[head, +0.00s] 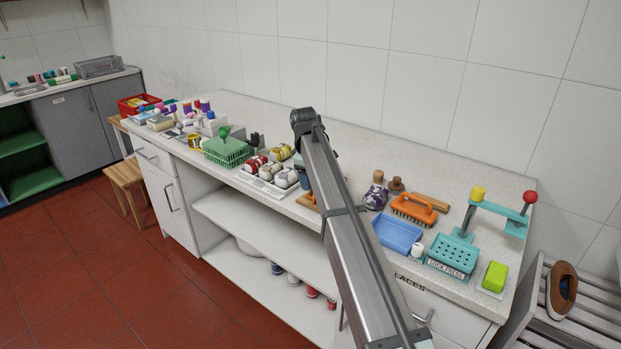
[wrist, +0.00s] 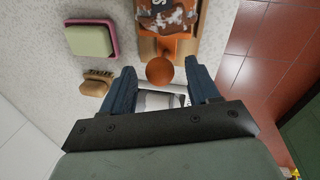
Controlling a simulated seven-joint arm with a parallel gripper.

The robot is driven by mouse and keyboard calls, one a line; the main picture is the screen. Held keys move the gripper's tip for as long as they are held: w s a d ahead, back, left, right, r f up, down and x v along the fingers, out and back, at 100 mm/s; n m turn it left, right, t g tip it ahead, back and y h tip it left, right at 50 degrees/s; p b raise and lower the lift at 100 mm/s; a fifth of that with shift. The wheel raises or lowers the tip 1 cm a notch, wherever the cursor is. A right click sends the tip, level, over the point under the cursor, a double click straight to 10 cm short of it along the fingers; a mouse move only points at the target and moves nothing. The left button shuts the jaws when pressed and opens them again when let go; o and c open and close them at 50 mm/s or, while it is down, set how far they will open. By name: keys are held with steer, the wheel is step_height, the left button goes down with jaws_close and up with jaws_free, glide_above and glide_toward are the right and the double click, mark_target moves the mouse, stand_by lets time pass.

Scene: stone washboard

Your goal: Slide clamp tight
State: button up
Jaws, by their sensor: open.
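In the wrist view an orange ball knob (wrist: 160,72) sits at the end of an orange slide piece (wrist: 168,46), on a wooden base (wrist: 147,50). A brown and white worn item, partly cut off by the frame, lies on the orange piece above the knob. I take this as the clamp. My gripper (wrist: 159,68) is open, with one dark blue finger on each side of the knob; I cannot tell whether either touches it. In the head view my arm hides the gripper and most of the clamp.
A pale green block in a pink tray (wrist: 114,41) and a small wooden brush (wrist: 96,84) lie left of the clamp. The counter's edge drops to red floor (wrist: 236,45) on the right. A green basket (head: 226,152) and blue tray (head: 398,235) stand along the counter.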

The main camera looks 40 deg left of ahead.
step_height(320, 180, up, 13)
steer(key=s, duration=0.2)
steer(key=shift+s+d, duration=0.25)
stand_by(0.5)
